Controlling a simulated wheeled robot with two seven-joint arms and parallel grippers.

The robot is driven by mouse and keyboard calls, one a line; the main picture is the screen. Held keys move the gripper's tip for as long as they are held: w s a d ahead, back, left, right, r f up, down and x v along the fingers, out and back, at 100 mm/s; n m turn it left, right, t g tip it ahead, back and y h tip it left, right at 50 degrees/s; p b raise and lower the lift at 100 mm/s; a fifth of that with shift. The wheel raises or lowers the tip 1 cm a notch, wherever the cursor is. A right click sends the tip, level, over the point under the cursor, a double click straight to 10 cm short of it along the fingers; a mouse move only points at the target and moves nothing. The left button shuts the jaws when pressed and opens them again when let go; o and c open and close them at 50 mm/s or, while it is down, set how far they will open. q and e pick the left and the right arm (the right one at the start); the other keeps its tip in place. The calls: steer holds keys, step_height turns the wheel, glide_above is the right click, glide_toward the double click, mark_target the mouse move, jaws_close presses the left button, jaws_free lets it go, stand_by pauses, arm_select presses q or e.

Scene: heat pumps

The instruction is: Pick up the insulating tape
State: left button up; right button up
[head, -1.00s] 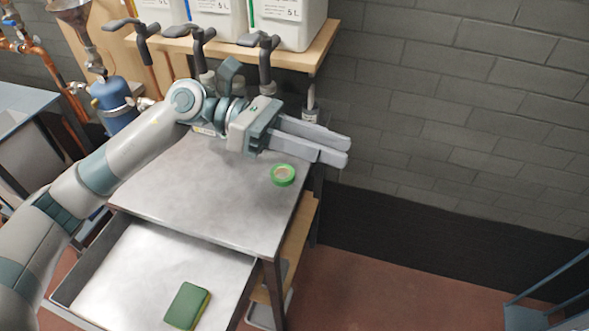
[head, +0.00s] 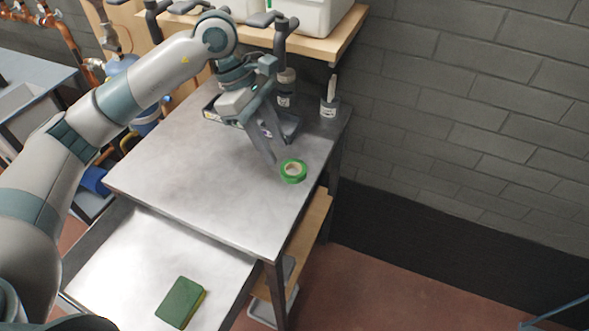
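The insulating tape (head: 284,176) is a green roll with a pale core. It lies flat on the metal table top (head: 190,185), near its right edge. My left gripper (head: 278,155) reaches in from the left and points down at the table, just behind and to the left of the roll. Its two fingers look slightly apart with nothing between them. The fingertips appear close to the tape, but I cannot tell their exact height or whether they touch it. My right gripper is not in view.
A dark tray (head: 291,124) lies behind the gripper, and a small container (head: 329,108) stands at the back right corner. A shelf (head: 340,42) with white canisters overhangs the back. An open drawer in front holds a green sponge (head: 180,302). The table's front left is clear.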

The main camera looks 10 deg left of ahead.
mark_target(289, 175)
arm_select(q)
steer(key=shift+f, duration=0.1)
steer(key=shift+p+x, duration=0.35)
steer(key=shift+x, duration=0.75)
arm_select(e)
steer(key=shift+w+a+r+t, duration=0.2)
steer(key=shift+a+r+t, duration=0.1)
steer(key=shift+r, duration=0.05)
arm_select(q)
steer(key=shift+d+f, duration=0.1)
steer(key=shift+d, duration=0.05)
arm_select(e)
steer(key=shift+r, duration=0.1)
arm_select(q)
steer(key=shift+f, duration=0.2)
steer(key=shift+s+d+f+p, duration=0.1)
steer(key=shift+d+f+p, duration=0.15)
steer(key=shift+p, duration=0.3)
steer(key=p+x, duration=0.1)
steer(key=x, duration=0.3)
steer(key=shift+a, duration=0.15)
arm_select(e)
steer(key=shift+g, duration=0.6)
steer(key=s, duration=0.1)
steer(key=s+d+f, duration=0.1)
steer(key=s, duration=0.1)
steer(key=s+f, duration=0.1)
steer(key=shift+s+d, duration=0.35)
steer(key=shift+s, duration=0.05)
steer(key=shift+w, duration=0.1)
